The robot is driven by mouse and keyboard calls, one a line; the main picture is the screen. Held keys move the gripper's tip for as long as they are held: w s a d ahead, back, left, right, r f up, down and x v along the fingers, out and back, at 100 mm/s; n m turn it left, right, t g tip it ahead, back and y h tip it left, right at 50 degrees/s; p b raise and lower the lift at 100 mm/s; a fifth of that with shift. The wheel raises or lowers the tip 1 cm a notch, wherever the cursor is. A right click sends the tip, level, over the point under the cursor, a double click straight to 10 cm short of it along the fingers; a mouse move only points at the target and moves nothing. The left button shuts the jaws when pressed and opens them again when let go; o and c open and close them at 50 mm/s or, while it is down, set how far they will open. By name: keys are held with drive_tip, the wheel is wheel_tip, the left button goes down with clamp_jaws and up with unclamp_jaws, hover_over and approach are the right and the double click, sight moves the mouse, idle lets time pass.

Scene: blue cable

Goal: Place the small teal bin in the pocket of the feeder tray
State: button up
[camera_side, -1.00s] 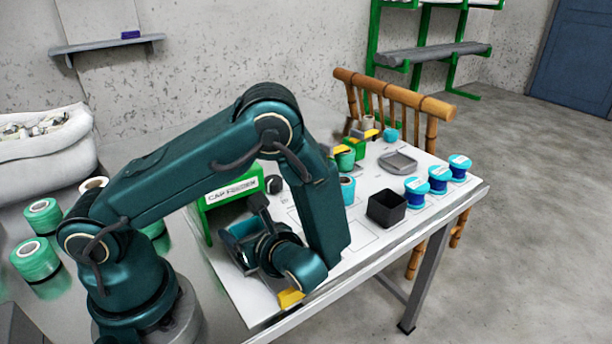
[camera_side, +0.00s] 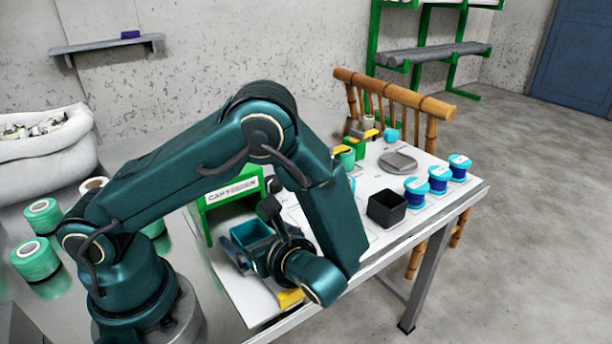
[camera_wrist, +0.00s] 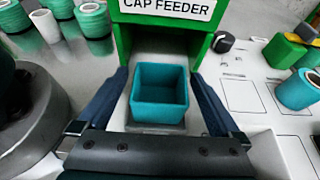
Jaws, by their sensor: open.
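The small teal bin (camera_wrist: 160,92) is upright and empty at the mouth of the green cap feeder (camera_wrist: 180,38). A grey tray edge (camera_wrist: 155,129) shows beneath it; the bin hides most of this tray and its pocket, so I cannot tell how deep it sits. My gripper (camera_wrist: 160,98) is open, one dark finger on each side of the bin, with a gap between each finger and the bin walls. In the side view the bin (camera_side: 250,235) stands in front of the feeder (camera_side: 228,197), with my gripper at its near side.
A black open box (camera_side: 387,209), a grey dish (camera_side: 398,163) and blue spools (camera_side: 438,180) stand on the right of the table. Green spools (camera_side: 40,220) stand at the left. A yellow piece (camera_side: 290,298) lies by the near table edge.

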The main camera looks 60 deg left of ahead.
drive_tip(key=v, duration=0.7)
drive_tip(key=shift+d+r, duration=0.1)
drive_tip(key=shift+d, duration=0.2)
drive_tip(key=shift+d+r, duration=0.25)
drive_tip(key=shift+d, duration=0.05)
drive_tip(key=shift+s+a+r+n+h, duration=0.1)
drive_tip(key=shift+r+n+h, duration=0.2)
drive_tip(key=shift+n, duration=0.1)
drive_tip(key=s+r+n+t+h, duration=0.1)
drive_tip(key=r+n+t+h, duration=0.1)
drive_tip(key=r+n+h, duration=0.2)
drive_tip(key=s+r+n+t+h, duration=0.2)
drive_tip(key=r+n+h, duration=0.3)
drive_tip(key=n, duration=0.8)
drive_tip(key=t+h, duration=0.1)
drive_tip(key=h, duration=0.2)
drive_tip(key=shift+s+d+t+h, duration=0.25)
drive_tip(key=shift+t+h, duration=0.05)
drive_tip(key=shift+h, duration=0.1)
